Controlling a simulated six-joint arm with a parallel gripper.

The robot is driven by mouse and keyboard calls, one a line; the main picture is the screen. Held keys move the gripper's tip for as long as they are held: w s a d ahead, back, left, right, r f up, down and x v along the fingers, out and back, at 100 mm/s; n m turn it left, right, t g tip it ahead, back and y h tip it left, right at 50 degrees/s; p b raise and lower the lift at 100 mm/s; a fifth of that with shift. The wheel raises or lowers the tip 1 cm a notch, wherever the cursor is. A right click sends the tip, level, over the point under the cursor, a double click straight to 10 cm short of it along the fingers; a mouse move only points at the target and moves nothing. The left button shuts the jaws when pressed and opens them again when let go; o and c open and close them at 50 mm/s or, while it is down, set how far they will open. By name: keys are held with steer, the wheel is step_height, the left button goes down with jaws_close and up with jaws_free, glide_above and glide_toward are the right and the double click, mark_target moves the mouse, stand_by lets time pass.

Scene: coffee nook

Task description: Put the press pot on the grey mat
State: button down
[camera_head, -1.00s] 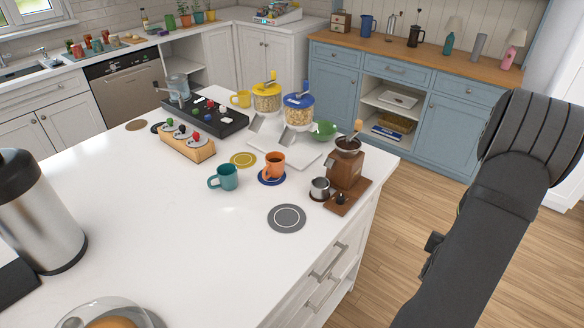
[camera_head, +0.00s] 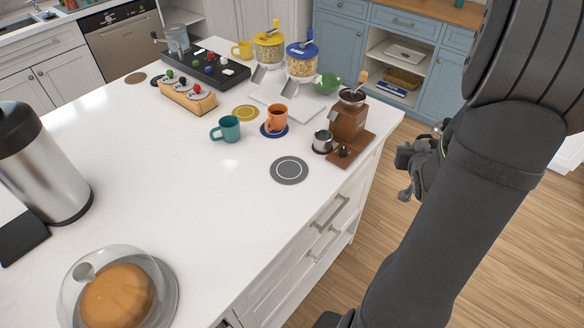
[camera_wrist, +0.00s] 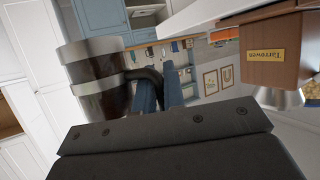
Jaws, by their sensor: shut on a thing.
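The grey mat (camera_head: 289,170) is a round disc with a pale ring, bare, near the counter's right edge in the head view. In the wrist view, the press pot (camera_wrist: 88,72) is a dark cylinder with shiny metal bands and a dark handle. My gripper (camera_wrist: 160,90) has its blue fingers shut on that handle. In the head view, the pot and fingertips are hidden or cannot be made out by my arm.
A domed cake (camera_head: 118,293) and steel dispenser (camera_head: 42,165) stand left. The counter left of the mat is clear.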

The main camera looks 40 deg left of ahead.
steer(key=s+a+r+n+g+y, duration=0.45)
steer(key=s+a+r, duration=0.2)
steer(key=s, duration=0.55)
steer(key=s+a+r+n+g+y, duration=0.3)
steer(key=s+a+r+n+g, duration=0.25)
steer(key=s+a, duration=0.4)
glide_above(289, 170)
steer(key=s+a, duration=0.1)
steer(key=s, duration=0.5)
steer(key=shift+t+h, duration=0.25)
steer(key=shift+t, duration=0.15)
steer(key=f, duration=0.7)
steer(key=shift+w+a+f, duration=0.1)
steer(key=shift+w+f, duration=0.1)
steer(key=shift+f, duration=2.15)
steer(key=shift+f, duration=0.15)
steer(key=c, duration=1.5)
jaws_free()
